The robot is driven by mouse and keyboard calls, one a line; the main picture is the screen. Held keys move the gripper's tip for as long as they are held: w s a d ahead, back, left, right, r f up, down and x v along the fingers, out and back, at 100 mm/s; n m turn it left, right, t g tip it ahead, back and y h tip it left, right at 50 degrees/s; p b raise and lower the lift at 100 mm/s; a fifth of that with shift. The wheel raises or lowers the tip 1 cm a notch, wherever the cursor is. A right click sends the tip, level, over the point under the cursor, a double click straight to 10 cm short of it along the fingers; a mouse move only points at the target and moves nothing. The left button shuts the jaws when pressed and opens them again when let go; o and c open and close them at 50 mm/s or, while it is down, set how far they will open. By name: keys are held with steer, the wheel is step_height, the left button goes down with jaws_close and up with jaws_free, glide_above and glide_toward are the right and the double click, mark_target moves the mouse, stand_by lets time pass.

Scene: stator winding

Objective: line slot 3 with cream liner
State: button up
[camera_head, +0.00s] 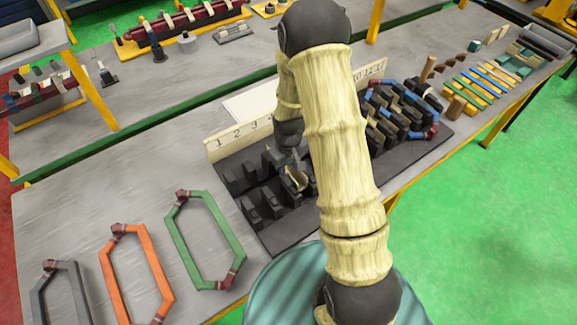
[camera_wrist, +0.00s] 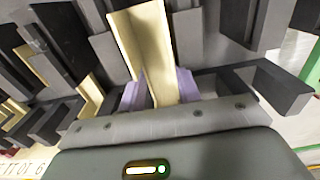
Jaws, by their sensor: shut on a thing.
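The dark slotted stator block (camera_head: 275,232) lies on the bench behind and beside my arm, with a pale number strip (camera_head: 228,139) along its far edge. The numbers 1 to 3 show left of my arm. My gripper (camera_head: 291,163) is low over the block's left half. It is shut on a cream liner (camera_head: 297,181), a folded channel-shaped strip. In the wrist view the cream liner (camera_wrist: 146,45) stands between the two purple fingertips (camera_wrist: 160,92), among dark teeth (camera_wrist: 70,40). Its lower end is hidden, so I cannot tell whether it is inside a slot.
Grey (camera_head: 65,290), orange (camera_head: 137,275) and green (camera_head: 204,240) coils lie on the bench at left. A coil with blue and dark parts (camera_head: 405,105) sits on the block's right half. Yellow and blue strips (camera_head: 485,80) lie further right. My arm hides the block's middle.

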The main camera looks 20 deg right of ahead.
steer(key=shift+f+b, duration=1.05)
steer(key=shift+f, duration=0.55)
stand_by(0.8)
steer(key=o, duration=0.9)
steer(key=shift+c, duration=0.2)
steer(key=shift+r+p, duration=0.7)
steer(key=shift+r, duration=0.2)
steer(key=shift+r+p, duration=2.75)
steer(key=shift+r, duration=1)
step_height(320, 180, up, 17)
steer(key=b, duration=0.3)
steer(key=shift+r, duration=0.15)
